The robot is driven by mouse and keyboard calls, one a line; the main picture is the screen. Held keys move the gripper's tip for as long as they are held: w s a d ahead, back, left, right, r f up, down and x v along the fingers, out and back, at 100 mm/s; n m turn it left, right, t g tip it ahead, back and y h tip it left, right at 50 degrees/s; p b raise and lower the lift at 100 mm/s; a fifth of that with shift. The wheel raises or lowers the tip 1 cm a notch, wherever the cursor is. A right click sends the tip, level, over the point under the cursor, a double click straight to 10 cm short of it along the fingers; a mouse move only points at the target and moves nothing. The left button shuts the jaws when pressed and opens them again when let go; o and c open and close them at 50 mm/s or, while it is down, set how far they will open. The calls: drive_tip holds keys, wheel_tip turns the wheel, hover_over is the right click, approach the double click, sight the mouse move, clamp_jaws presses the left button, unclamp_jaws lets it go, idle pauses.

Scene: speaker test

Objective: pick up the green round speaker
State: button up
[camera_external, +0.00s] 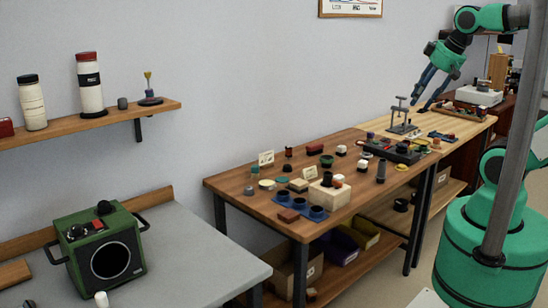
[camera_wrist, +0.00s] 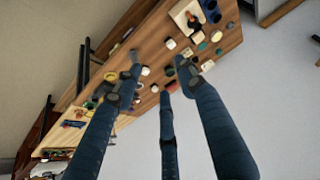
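The green speaker (camera_external: 78,250) stands upright on the grey table at the lower left of the external view. Its body is boxy, with a round black cone on the front, side handles and a black knob and red part on top. My gripper (camera_external: 419,106) is far from it, at the upper right, high above the far end of the wooden tables. Its blue fingers are spread apart, with nothing between them. In the wrist view my gripper (camera_wrist: 160,82) shows three separated fingers over a wooden table. I cannot make out the speaker in the wrist view.
The grey table (camera_external: 190,262) has free room right of the speaker; a small white cylinder (camera_external: 101,299) stands in front. A wall shelf (camera_external: 95,122) holds bottles above. The wooden table (camera_external: 236,184) is crowded with small items. A metal stand (camera_external: 402,118) rises below my gripper.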

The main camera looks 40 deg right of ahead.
drive_tip(key=o, duration=0.9)
drive_tip(key=w+d+f+n+g+p, duration=0.1)
drive_tip(key=w+d+p, duration=0.1)
drive_tip(key=w, duration=1.1)
drive_tip(key=w+d+f+g+p, duration=0.1)
drive_tip(key=w+d+p, duration=0.15)
drive_tip(key=w, duration=1.05)
drive_tip(key=w+d+f+p, duration=0.1)
drive_tip(key=w+d+f, duration=0.1)
drive_tip(key=w+f, duration=0.4)
drive_tip(key=w+d+f+g, duration=0.1)
drive_tip(key=w+d+f, duration=0.2)
drive_tip(key=w+f, duration=0.4)
drive_tip(key=w+d+f+n+g+p, duration=0.1)
drive_tip(key=w+d+f, duration=0.2)
drive_tip(key=w+f, duration=0.3)
wheel_tip(320, 180, down, 4)
drive_tip(key=shift+w+f+p, duration=0.1)
drive_tip(key=shift+w+p, duration=0.05)
drive_tip(key=shift+p, duration=0.15)
